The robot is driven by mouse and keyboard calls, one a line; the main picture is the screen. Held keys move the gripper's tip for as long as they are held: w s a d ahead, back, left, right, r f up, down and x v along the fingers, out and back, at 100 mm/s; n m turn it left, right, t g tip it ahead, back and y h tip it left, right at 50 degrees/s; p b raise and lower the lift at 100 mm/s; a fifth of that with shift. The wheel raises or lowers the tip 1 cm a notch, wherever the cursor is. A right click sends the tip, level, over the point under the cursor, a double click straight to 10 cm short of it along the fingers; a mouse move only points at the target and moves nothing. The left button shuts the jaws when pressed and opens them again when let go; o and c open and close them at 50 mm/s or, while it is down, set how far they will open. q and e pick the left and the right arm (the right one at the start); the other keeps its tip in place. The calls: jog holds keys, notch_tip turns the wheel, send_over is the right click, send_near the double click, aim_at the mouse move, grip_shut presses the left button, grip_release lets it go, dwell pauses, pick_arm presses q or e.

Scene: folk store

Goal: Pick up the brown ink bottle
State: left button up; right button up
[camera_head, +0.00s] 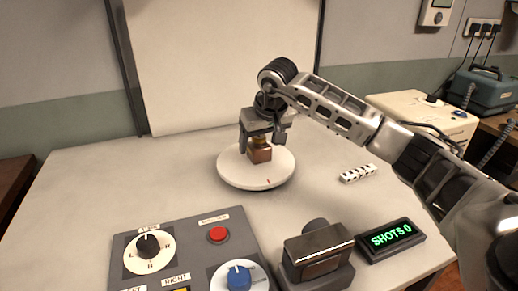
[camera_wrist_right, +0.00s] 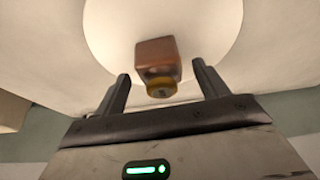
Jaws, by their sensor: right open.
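The brown ink bottle (camera_head: 261,154) stands upright on a round white turntable (camera_head: 232,178) in the middle of the table. It has a yellowish cap, partly covered by my right gripper in the head view. My right gripper (camera_wrist_right: 160,82) is open, with one finger on each side of the bottle and a visible gap to both. In the head view my right gripper (camera_head: 262,145) is above and around the bottle's top. My left gripper is out of view.
A control panel (camera_head: 190,240) with knobs and a red button lies at the front. A dark camera-like device (camera_head: 318,250) and a "SHOTS 0" display (camera_head: 390,238) stand beside it. The table's left side is clear.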

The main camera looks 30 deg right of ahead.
jog(key=shift+x, duration=1.3)
jog(key=c, duration=1.1)
jog(key=shift+r, duration=0.1)
jog(key=shift+c, duration=0.2)
